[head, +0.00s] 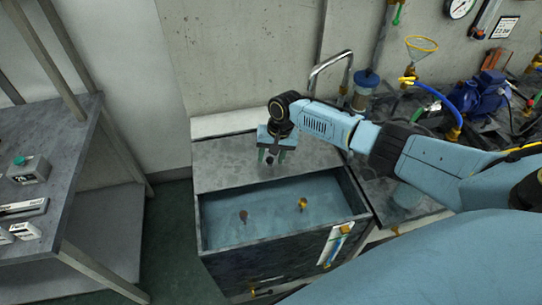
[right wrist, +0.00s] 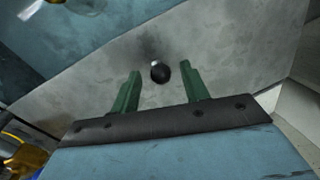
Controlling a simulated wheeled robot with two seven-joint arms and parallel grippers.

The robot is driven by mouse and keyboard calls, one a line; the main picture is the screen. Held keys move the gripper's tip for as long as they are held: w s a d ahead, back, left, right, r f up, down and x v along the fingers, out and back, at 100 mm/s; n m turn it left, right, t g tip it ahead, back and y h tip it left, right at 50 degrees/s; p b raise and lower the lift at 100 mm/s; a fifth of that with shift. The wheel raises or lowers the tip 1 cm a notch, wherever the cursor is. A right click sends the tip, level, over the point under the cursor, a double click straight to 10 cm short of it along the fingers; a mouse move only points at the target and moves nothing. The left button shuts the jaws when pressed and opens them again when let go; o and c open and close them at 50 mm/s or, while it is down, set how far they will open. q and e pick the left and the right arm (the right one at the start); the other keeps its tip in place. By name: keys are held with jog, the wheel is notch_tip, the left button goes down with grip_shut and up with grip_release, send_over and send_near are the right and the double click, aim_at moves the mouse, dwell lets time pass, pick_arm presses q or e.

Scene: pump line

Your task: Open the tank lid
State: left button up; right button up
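The tank (head: 222,243) is a dark open-topped box with bluish water showing in its front part. Its grey lid (head: 222,158) appears flat over the back part, so the tank is partly uncovered. A round black knob (right wrist: 160,72) stands on the lid (right wrist: 235,62). My right gripper (head: 271,157) is above the lid, fingers pointing down. In the right wrist view my right gripper (right wrist: 161,84) has its two green fingers apart, with the knob showing between them and a gap on each side. I cannot tell whether the fingertips reach down beside it. My left gripper is not in view.
A small brownish thing (head: 243,215) and a yellow one (head: 303,204) show in the water. A metal pipe (head: 332,62) bends behind the tank. A blue pump (head: 478,97) and hoses stand at right. A grey shelf (head: 60,170) stands at left, with floor between.

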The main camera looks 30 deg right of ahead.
notch_tip(320, 180, up, 12)
jog(key=s+d+p, duration=0.1)
jog(key=d+p, duration=0.1)
dwell(0.4)
jog(key=shift+f, duration=0.1)
dwell(0.4)
